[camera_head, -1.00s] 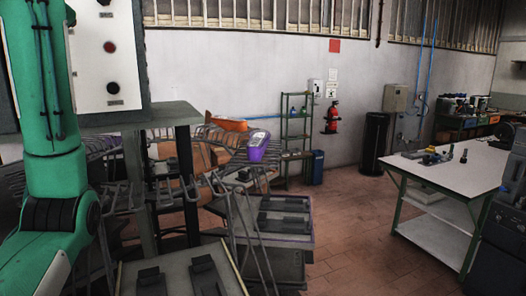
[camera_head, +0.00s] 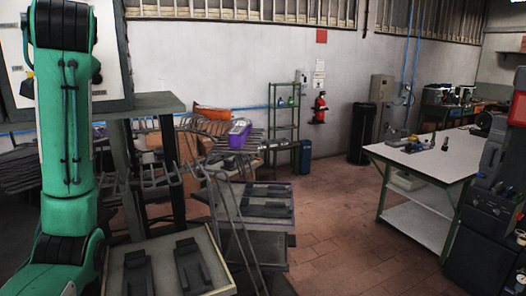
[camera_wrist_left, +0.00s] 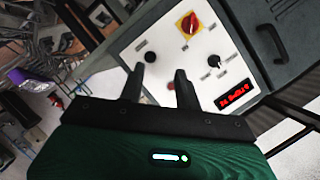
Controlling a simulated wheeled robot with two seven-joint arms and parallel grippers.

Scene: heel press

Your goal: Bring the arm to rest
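My left arm (camera_head: 66,130), green with black joints, stands upright at the left edge of the head view; its gripper is outside that view. In the left wrist view my left gripper (camera_wrist_left: 160,82) shows two black fingers standing apart with nothing between them. They point toward the press's control panel (camera_wrist_left: 205,60), which has a red and yellow switch (camera_wrist_left: 188,24), black knobs and a red lit display (camera_wrist_left: 234,99). I cannot tell how far the fingertips are from the panel. My right gripper is in neither view.
A tray (camera_head: 224,284) with dark pieces stands low beside my left arm; another (camera_head: 287,240) lies behind it. Wire racks (camera_head: 205,165) and a purple box (camera_head: 239,134) stand beyond. A white-topped workbench (camera_head: 458,160) is at right. The brick floor (camera_head: 335,215) between is clear.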

